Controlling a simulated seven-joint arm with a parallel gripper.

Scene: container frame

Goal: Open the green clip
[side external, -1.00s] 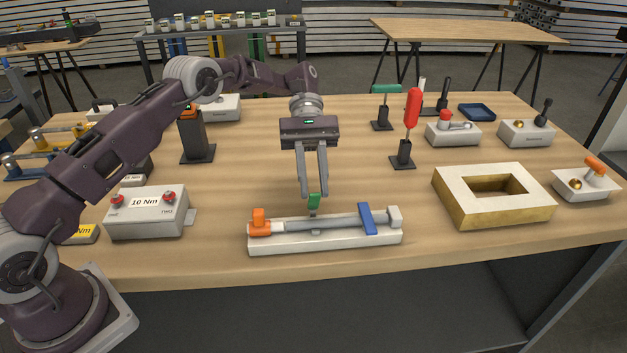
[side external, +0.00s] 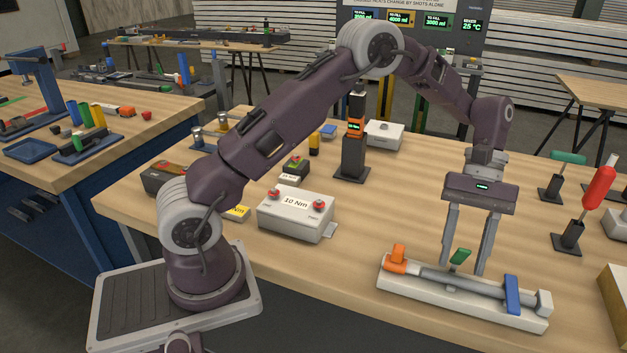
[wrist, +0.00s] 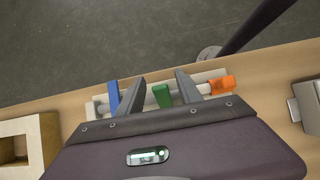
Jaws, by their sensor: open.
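The green clip (side external: 460,257) stands up from the grey rod (side external: 465,284) on a white base (side external: 440,293). The rod runs between an orange clip (side external: 397,260) at the left and a blue clip (side external: 512,294) near the right end. My gripper (side external: 464,268) is open and points down, its two fingers on either side of the green clip. In the wrist view, the green clip (wrist: 162,96) shows between the spread fingers, with a gap on both sides. The clip's lower part is partly hidden by the rod.
A box labelled 10 Nm (side external: 296,216) stands left of the base. A dark post (side external: 352,150) stands behind it. A hollow block (wrist: 28,146) lies beyond the blue-clip end. The table is clear between the box and the base.

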